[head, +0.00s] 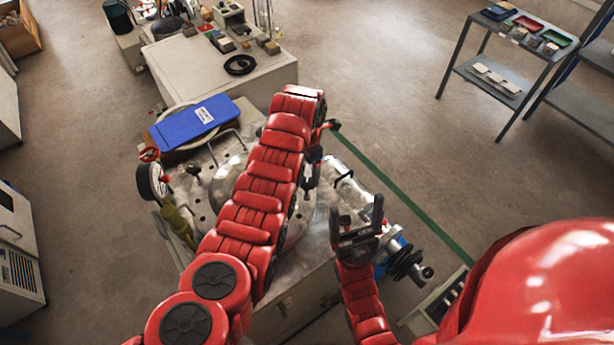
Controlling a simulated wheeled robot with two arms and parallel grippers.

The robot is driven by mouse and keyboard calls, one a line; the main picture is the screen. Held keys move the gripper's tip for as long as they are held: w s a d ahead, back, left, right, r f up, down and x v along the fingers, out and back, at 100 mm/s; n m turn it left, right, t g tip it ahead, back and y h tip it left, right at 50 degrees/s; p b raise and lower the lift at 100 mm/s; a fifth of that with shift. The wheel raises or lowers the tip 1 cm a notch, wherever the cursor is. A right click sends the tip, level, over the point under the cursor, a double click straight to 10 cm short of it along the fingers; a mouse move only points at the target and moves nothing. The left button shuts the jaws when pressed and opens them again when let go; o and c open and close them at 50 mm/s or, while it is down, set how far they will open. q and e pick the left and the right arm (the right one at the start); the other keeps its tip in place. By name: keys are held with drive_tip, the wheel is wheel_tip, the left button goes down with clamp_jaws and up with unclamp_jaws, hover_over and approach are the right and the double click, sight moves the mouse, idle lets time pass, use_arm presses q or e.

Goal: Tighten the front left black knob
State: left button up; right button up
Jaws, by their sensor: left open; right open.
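The testing rig is a round metal vessel with a domed lid (228,180) on a pale bench. My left arm crosses over it and hides much of its middle and front. My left gripper (311,170) hangs below the wrist at the vessel's right side, open, its fingers largely hidden by the arm. My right gripper (358,222) is open and empty, fingers pointing up, at the rig's front right, apart from the vessel.
A blue case (195,122) lies behind the vessel. A pressure gauge (157,181) stands at its left. A blue and silver fitting with a black ribbed part (405,262) sits right of my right gripper. A cabinet (215,75) and shelf rack (510,60) stand farther back.

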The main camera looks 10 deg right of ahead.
sight(307, 182)
use_arm(q)
drive_tip(key=shift+f+b, duration=0.35)
drive_tip(key=shift+f, duration=2.05)
clamp_jaws()
